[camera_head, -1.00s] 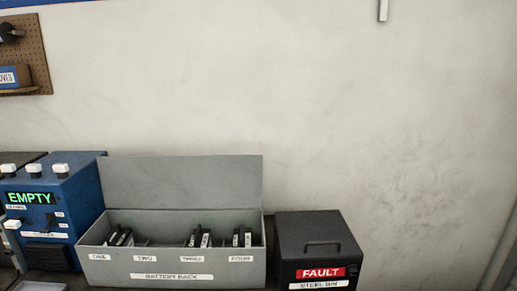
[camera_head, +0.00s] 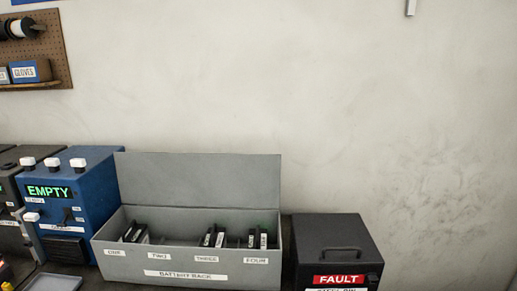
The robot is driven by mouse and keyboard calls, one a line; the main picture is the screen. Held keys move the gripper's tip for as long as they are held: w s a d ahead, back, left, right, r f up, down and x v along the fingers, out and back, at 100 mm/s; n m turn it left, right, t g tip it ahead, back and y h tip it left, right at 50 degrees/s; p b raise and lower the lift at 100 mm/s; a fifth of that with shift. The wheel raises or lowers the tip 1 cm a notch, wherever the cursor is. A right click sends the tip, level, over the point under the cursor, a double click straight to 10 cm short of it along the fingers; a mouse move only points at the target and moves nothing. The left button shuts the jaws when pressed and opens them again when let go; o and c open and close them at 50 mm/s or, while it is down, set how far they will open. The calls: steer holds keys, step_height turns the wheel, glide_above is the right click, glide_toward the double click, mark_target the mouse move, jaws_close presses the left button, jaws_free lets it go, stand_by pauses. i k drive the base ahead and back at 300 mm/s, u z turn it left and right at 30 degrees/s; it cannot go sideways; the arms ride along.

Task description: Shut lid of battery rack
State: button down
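The grey battery rack (camera_head: 215,278) stands on the bench at the lower middle, with labels ONE, TWO, THREE and FOUR along its front. Its lid (camera_head: 199,181) is open and stands up at the back edge, leaning back slightly. Dark batteries (camera_head: 134,232) sit upright in the compartment near ONE, more stand near THREE (camera_head: 215,236), and others near FOUR (camera_head: 262,238). The part near TWO looks empty. A metallic tip of something shows at the top edge right of centre; I cannot tell what it is. My gripper is not in view.
A blue tester box (camera_head: 88,215) with an EMPTY display stands close against the rack's left side. A black FAULT bin (camera_head: 337,246) with a top handle stands close to its right. A pegboard (camera_head: 40,60) with a GLOVES box hangs at upper left. The wall above the lid is clear.

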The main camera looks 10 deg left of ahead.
mark_target(199, 180)
steer(key=z, duration=0.1)
steer(key=k, duration=1.45)
steer(key=u, duration=0.6)
steer(key=i, duration=1)
